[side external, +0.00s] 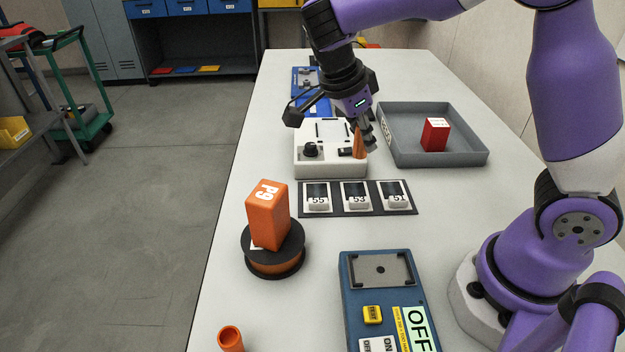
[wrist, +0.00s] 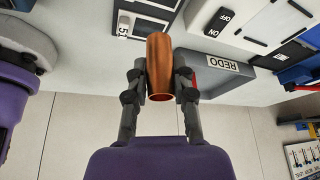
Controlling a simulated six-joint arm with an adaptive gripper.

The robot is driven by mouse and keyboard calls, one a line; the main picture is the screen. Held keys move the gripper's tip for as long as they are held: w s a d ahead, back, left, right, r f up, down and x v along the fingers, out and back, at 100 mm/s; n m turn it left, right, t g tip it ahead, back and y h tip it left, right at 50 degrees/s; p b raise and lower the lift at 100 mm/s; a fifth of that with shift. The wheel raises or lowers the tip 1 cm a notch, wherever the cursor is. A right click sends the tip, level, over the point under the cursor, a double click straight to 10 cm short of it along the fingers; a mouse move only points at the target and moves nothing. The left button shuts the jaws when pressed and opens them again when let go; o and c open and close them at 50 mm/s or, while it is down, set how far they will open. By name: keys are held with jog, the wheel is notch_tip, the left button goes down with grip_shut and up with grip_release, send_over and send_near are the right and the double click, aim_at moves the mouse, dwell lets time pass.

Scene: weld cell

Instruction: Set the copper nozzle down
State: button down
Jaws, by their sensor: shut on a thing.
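The copper nozzle (side external: 359,144) is a tapered copper tube. My gripper (side external: 365,135) is shut on it, pointing down at the right end of the white device. In the wrist view the nozzle (wrist: 160,62) sits between the two fingers of my gripper (wrist: 160,78), with its open round end toward the camera. From the side the nozzle overlaps the white device; I cannot tell whether it touches anything below.
The white device (side external: 318,168) has a black knob. A grey tray (side external: 440,162), marked REDO in the wrist view, holds a red block (side external: 435,134). A card strip (side external: 331,212) lies nearer. An orange P9 box (side external: 267,215) stands on a spool (side external: 274,266). A blue OFF unit (side external: 349,280) is in front.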

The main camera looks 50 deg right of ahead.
jog(key=s+d+m+g+y, duration=0.2)
jog(key=s+m+g+y, duration=0.1)
jog(key=s+m, duration=0.55)
jog(key=shift+m, duration=0.75)
jog(key=d+f, duration=0.2)
jog(key=d, duration=0.1)
jog(key=d+f, duration=0.2)
jog(key=d, duration=0.2)
jog(key=d+f, duration=0.2)
jog(key=d, duration=0.1)
jog(key=shift+d, duration=0.35)
jog(key=shift+f, duration=1.95)
jog(key=shift+f, duration=0.15)
jog(key=c, duration=0.7)
grip_release()
